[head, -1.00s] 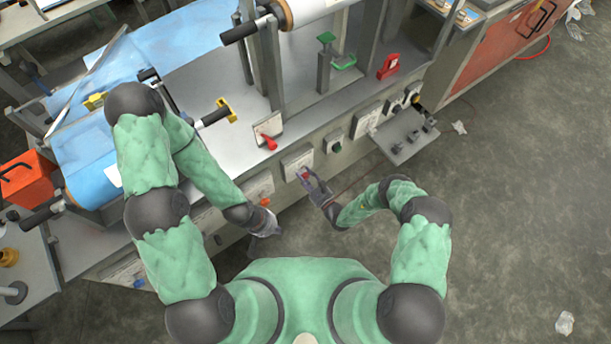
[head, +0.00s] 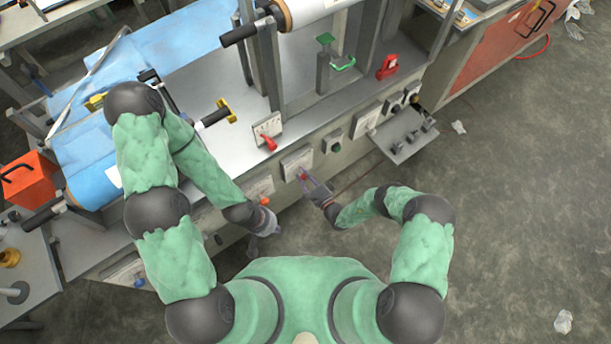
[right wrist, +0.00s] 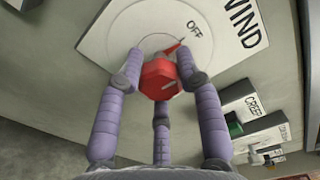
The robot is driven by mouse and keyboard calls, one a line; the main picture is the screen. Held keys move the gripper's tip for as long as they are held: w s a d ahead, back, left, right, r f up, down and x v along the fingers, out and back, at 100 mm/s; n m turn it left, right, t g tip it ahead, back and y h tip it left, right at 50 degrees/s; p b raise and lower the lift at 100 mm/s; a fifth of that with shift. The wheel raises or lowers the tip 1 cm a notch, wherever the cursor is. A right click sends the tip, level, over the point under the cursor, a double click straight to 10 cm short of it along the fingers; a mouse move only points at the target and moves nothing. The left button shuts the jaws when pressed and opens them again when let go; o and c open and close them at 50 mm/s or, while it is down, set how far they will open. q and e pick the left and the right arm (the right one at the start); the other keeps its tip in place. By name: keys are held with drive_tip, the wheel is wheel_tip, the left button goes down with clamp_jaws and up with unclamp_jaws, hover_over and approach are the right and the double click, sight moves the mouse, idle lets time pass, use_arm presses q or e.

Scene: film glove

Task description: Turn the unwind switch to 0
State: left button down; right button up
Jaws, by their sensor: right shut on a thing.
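The switch is a red knob (right wrist: 160,78) on a round white dial plate (right wrist: 150,30) marked OFF, beside a label (right wrist: 240,20) of which only "WIND" shows. Its red pointer points up and right, close to the word OFF. The fingers of my right gripper (right wrist: 158,75) are shut around the knob. In the head view my right gripper (head: 312,186) reaches the white plate (head: 297,162) on the panel front, and the knob is small there. My left gripper (head: 266,224) hangs in front of the panel further left; its finger opening is too small to tell.
A red lever (head: 268,141) stands on a white plate above. An orange-red knob (head: 264,201) is on the panel near my left gripper. A grey shelf (head: 405,135) juts out to the right. A green switch (right wrist: 234,127) shows in the right wrist view.

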drive_tip(key=shift+a+r+n, duration=0.15)
drive_tip(key=shift+a+n, duration=0.1)
drive_tip(key=shift+n, duration=0.75)
drive_tip(key=shift+s+a, duration=0.1)
drive_tip(key=shift+s, duration=0.15)
drive_tip(key=o, duration=1.2)
drive_tip(key=shift+c, duration=0.2)
drive_tip(key=shift+w, duration=0.1)
drive_tip(key=shift+d+f, duration=0.2)
drive_tip(key=shift+d, duration=0.1)
drive_tip(key=v, duration=1.1)
drive_tip(key=shift+s, duration=0.4)
